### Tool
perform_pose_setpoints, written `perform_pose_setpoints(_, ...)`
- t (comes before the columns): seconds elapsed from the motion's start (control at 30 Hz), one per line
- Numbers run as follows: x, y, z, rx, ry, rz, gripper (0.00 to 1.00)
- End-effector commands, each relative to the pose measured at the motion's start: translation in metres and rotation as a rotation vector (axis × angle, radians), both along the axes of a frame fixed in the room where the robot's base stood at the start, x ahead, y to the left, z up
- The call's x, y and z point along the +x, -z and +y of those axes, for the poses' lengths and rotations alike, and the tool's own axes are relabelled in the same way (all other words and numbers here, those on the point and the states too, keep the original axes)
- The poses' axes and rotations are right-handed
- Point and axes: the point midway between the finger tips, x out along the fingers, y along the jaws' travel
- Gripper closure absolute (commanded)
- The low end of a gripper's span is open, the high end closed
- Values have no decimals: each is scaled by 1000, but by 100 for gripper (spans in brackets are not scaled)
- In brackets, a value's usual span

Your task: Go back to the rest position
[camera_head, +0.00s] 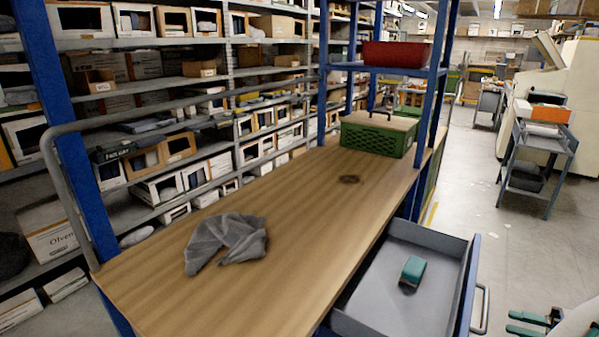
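My gripper (514,322) shows at the bottom right corner, low beside the open drawer. Its two teal fingers point left with a gap between them, and nothing shows between them. Part of it is cut off by the picture's lower edge. The gripper is apart from the drawer and its handle.
A wooden workbench (300,230) carries a grey cloth (228,240) and a green crate (376,137). Its grey drawer (385,310) stands open, holding a teal block (413,270). A grey cart (537,158) stands at right.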

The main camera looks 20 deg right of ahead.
Motion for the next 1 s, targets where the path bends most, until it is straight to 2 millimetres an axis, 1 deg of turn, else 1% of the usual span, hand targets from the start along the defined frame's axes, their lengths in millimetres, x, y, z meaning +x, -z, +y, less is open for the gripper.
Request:
perform_pose_setpoints(0.1,0,1,0,47,11,43,68)
perform_pose_setpoints(0.17,-3,4,4,92,8,92,68)
perform_pose_setpoints(0.27,-12,9,23,200,-16,210,68)
perform_pose_setpoints(0.3,-16,5,30,230,-29,266,68)
perform_pose_setpoints(0.37,-16,-6,41,256,-63,352,68)
perform_pose_setpoints(0.57,-2,-45,74,238,-185,579,68)
perform_pose_setpoints(0.77,18,-90,112,121,-304,793,68)
perform_pose_setpoints(1.0,37,-139,162,-99,-405,980,68)
